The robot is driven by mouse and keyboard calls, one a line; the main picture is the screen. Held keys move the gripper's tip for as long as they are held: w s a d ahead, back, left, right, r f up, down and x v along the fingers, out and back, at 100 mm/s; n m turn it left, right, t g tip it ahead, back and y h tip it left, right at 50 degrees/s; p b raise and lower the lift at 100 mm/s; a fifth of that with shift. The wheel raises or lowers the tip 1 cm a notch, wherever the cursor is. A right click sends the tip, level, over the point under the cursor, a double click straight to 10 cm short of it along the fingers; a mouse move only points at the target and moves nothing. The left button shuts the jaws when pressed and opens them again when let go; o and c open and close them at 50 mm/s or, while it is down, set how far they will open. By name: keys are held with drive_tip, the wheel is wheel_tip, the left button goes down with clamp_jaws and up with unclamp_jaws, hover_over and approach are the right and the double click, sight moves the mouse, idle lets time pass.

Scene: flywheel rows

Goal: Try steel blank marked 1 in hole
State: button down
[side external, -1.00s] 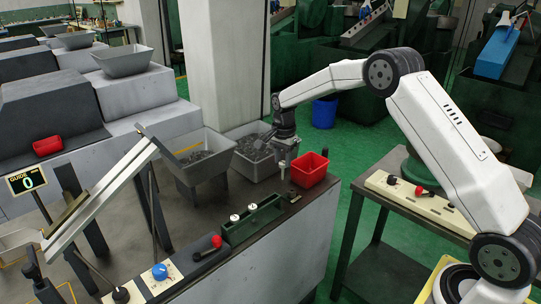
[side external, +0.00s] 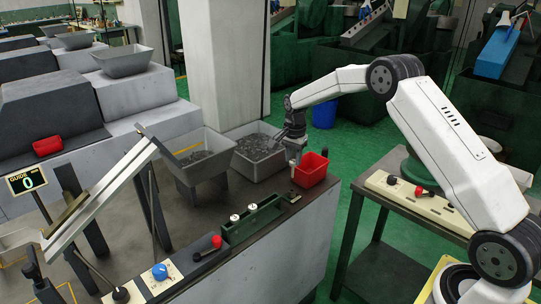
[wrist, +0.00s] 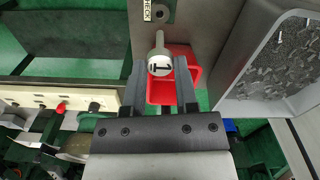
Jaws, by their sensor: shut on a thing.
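The steel blank (wrist: 160,66) has a pale round end marked 1 and a thin stem that points up the picture in the wrist view. My gripper (wrist: 158,80) is shut on it, one dark finger on each side. A dark round hole (wrist: 160,13) shows in the bench plate by a CHECK label, just beyond the stem's tip; the stem looks apart from it. In the side view my gripper (side external: 294,150) is above the bench's right end, by the red bin. The blank is too small there to make out clearly.
The red bin (side external: 310,169) stands at the bench's right end, below the blank in the wrist view. Grey hoppers of metal pieces (side external: 258,157) stand behind. A green rack (side external: 250,221) with white-topped pieces and a sloping rail (side external: 105,190) are to the left.

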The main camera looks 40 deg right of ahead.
sight(293, 174)
drive_tip(key=shift+f, duration=2.25)
drive_tip(key=shift+f, duration=0.9)
idle(0.6)
drive_tip(key=shift+r, duration=0.35)
idle(0.8)
drive_tip(key=shift+r, duration=0.3)
drive_tip(key=shift+r, duration=0.4)
drive_tip(key=shift+r, duration=0.35)
drive_tip(key=shift+r, duration=0.3)
drive_tip(key=shift+r, duration=0.35)
